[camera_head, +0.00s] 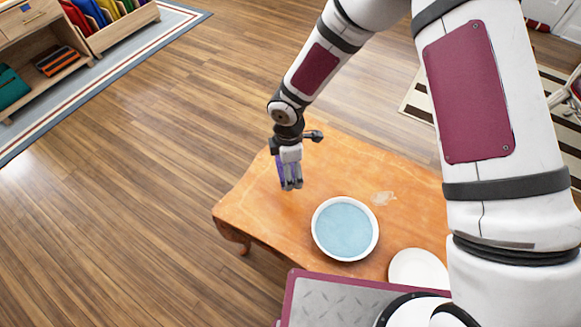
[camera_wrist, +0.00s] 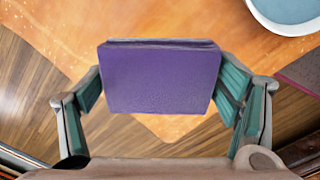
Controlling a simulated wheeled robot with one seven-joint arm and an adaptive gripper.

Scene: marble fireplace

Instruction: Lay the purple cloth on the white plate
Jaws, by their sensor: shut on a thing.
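The purple cloth (camera_wrist: 160,78) shows as a thick folded block between the fingers of my gripper (camera_wrist: 165,90) in the wrist view. My gripper is shut on it. In the head view my gripper (camera_head: 291,184) hangs over the left part of the wooden table, and only a strip of the cloth (camera_head: 281,172) shows beside the fingers. It looks held above the table top, though the exact height is hard to tell. The white plate (camera_head: 418,269) lies at the table's near right, well to the right of my gripper, partly cut off by my own body.
A white bowl with a pale blue inside (camera_head: 344,229) stands on the wooden table (camera_head: 262,212) between my gripper and the plate. The table's left part is clear. Shelves (camera_head: 45,60) stand far left.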

